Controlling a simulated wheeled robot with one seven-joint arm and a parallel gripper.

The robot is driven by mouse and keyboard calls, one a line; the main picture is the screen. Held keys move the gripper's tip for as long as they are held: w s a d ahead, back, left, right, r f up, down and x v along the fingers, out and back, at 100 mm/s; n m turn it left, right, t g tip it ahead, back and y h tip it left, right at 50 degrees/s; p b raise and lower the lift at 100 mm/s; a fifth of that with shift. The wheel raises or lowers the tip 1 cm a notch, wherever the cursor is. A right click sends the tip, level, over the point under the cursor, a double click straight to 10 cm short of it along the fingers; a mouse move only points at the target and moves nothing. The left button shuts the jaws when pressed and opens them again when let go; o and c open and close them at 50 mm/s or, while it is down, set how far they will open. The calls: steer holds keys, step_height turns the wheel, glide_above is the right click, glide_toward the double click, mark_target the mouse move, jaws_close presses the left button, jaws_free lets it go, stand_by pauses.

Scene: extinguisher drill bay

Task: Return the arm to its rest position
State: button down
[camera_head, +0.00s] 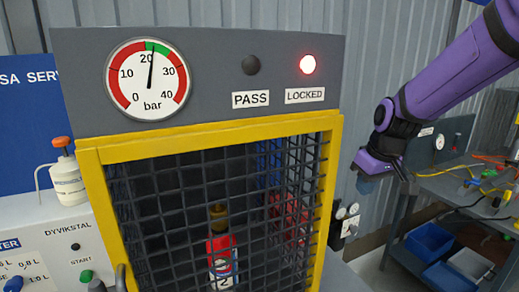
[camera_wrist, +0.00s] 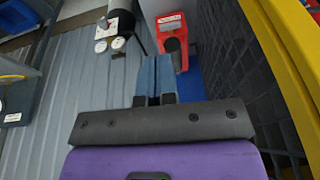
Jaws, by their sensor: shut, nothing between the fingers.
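My purple arm comes in from the upper right in the head view and hangs in front of the corrugated wall. My gripper (camera_head: 366,184) is right of the yellow-framed cage, apart from it. In the wrist view its two blue fingers (camera_wrist: 156,76) are together with nothing between them. The cage's yellow frame (camera_head: 210,135) holds a dark mesh front, and a red extinguisher (camera_head: 222,262) with a brass top stands upright behind it.
The pressure gauge (camera_head: 148,79) reads a little above 20 bar. The red LOCKED lamp (camera_head: 308,64) is lit; the PASS lamp (camera_head: 251,65) is dark. A white bottle (camera_head: 67,178) stands left.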

steer(key=s+d+r+m+t, duration=0.1)
steer(key=s+r, duration=0.2)
steer(key=s, duration=0.4)
steer(key=s+d+r+m+h, duration=0.1)
steer(key=s+r, duration=0.3)
steer(key=s, duration=0.4)
steer(key=s+d+r+m+t, duration=0.1)
steer(key=s+r+m, duration=0.1)
steer(key=s, duration=0.6)
steer(key=shift+s+r+t, duration=0.15)
steer(key=shift+r+t, duration=0.15)
steer(key=shift+r, duration=0.45)
